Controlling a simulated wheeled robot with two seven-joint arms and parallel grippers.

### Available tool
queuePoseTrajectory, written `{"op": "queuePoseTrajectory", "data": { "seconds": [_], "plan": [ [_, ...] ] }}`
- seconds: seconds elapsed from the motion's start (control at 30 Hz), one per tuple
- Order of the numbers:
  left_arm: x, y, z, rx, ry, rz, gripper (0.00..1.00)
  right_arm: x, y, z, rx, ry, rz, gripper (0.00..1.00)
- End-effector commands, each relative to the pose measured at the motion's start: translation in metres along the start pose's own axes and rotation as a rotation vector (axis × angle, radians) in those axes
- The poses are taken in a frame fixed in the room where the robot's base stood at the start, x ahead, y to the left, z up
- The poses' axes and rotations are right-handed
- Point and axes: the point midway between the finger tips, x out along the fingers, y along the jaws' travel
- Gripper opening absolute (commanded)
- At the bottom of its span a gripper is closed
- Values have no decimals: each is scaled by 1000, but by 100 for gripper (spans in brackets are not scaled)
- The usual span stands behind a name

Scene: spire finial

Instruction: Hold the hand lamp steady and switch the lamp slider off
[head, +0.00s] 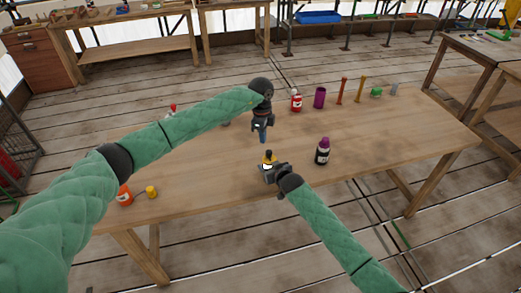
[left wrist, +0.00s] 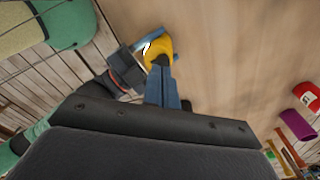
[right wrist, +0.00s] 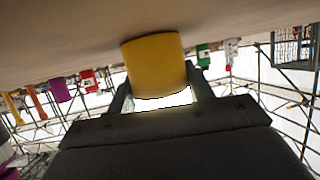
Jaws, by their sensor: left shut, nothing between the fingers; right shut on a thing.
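The yellow hand lamp (head: 269,158) is held upright near the table's front edge. My right gripper (head: 269,171) is shut on it. In the right wrist view the lamp's yellow body (right wrist: 155,62) sits between the two fingers, with a bright white patch at its lower edge. My left gripper (head: 263,139) is shut and empty, pointing down above the lamp. In the left wrist view its blue-grey fingertips (left wrist: 159,70) overlap the lamp's (left wrist: 157,47) near edge, at a dark spot. I cannot tell whether they touch. The slider is not clearly visible.
The wooden table (head: 400,150) carries a dark bottle with a purple cap (head: 322,151) right of the lamp. A red bottle (head: 296,101), a purple cup (head: 320,97) and several other items stand along the back.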

Motion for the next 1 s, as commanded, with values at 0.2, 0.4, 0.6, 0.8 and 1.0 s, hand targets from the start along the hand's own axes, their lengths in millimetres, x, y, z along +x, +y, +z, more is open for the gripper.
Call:
{"op": "queuePoseTrajectory", "data": {
  "seconds": [0.2, 0.4, 0.6, 0.8, 1.0],
  "plan": [
    [13, -12, 53, -118, 157, 83, 0, 0, 0, 0, 0, 1, 0, 26],
    [15, -17, 78, -21, 280, 107, 0, 0, 0, 0, 0, 1, 0, 26],
    [14, -22, 100, 147, 406, 88, 0, 0, 0, 0, 0, 1, 0, 26],
    [9, -27, 117, 366, 524, 22, 0, 0, 0, 0, 0, 1, 0, 26],
    [4, -31, 129, 599, 613, -76, 0, 0, 0, 0, 0, 1, 0, 26]
  ]
}}
